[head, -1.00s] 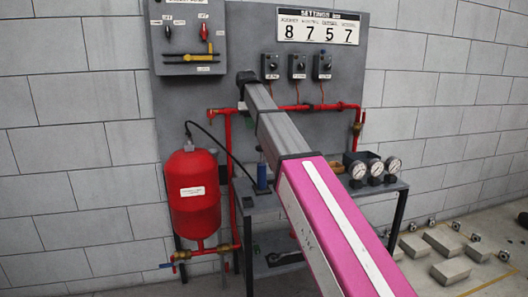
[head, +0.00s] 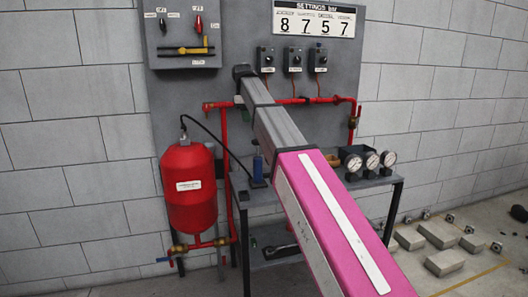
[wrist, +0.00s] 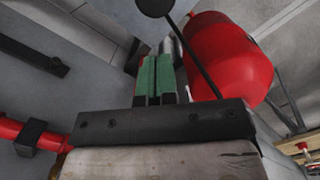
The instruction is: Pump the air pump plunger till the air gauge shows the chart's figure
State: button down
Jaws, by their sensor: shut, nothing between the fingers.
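The air pump (head: 258,167) is a small blue cylinder on the bench, partly hidden behind my arm in the head view. Its plunger cannot be made out there. The settings chart (head: 313,20) on the panel reads 8, 7, 5, 7. Three round gauges (head: 371,161) stand on the bench at right, their needles too small to read. In the wrist view my gripper (wrist: 154,80) is shut and empty, its green pads together. A dark rod with a round black end (wrist: 168,8) passes just beyond the fingers; I cannot tell if it is the plunger.
A red vessel (head: 188,190) hangs left of the bench, also close in the wrist view (wrist: 228,60). A black hose (head: 213,133) runs from it towards the pump. Red pipes cross the panel. Concrete blocks (head: 440,235) lie on the floor at right.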

jog(key=shift+s+d+f, duration=0.1)
jog(key=shift+s+d, duration=0.25)
jog(key=shift+d, duration=0.35)
jog(key=shift+s+d+f, duration=0.1)
jog(key=shift+s+d, duration=0.2)
jog(key=shift+d, duration=0.35)
jog(key=shift+f, duration=0.1)
